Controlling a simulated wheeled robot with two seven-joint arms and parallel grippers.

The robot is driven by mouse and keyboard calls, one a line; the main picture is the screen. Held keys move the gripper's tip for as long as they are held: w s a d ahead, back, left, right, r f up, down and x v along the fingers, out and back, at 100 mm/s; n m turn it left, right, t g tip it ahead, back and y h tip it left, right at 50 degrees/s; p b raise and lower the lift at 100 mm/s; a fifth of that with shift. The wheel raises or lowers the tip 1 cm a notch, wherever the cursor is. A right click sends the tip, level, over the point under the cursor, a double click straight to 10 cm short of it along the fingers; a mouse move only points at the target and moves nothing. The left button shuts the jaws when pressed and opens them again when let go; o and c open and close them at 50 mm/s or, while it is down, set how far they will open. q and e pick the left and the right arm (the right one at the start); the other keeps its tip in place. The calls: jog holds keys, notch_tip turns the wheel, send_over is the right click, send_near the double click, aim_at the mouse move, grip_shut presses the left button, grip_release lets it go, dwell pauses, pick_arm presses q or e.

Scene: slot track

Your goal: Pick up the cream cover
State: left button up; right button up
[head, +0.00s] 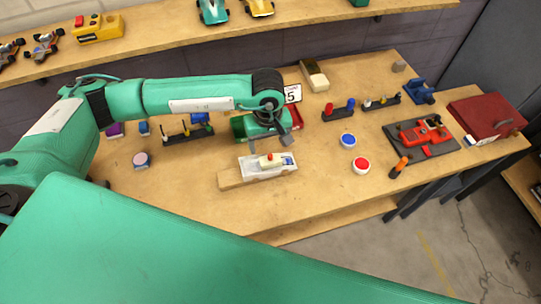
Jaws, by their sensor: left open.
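A small cream piece with a red top (270,160), which looks like the cream cover, sits on a white car-shaped body (250,167). That body rests on a wooden block (230,179) at the front middle of the bench. My left gripper (286,138) is open and empty, just behind and above the white body, apart from it and pointing down. The fingers are small in the head view, and the wrist partly hides a green and red item behind it. My right gripper is not in view.
On the bench (210,210), a blue-topped jar (348,141) and a red-topped jar (361,166) stand to the right. A dark block with a cream part (314,75) lies behind. A red car on a dark board (423,135) and a red case (485,115) are farther right. The front edge is clear.

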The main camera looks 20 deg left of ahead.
aim_at(270, 154)
pick_arm(q)
jog(key=shift+w+f, duration=0.15)
jog(key=shift+f, duration=0.4)
jog(key=shift+w+f, duration=0.15)
jog(key=shift+f, duration=0.4)
jog(key=shift+s+d+f+p, duration=0.1)
jog(key=shift+f+p, duration=0.65)
jog(key=shift+p, duration=0.2)
notch_tip(270, 154, down, 3)
jog(key=shift+f+p, duration=0.15)
jog(key=shift+p, duration=0.65)
jog(key=shift+f, duration=0.35)
jog(key=c, duration=0.8)
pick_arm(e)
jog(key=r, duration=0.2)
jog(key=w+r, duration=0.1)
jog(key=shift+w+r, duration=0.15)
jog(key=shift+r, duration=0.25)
pick_arm(q)
jog(key=shift+r, duration=0.15)
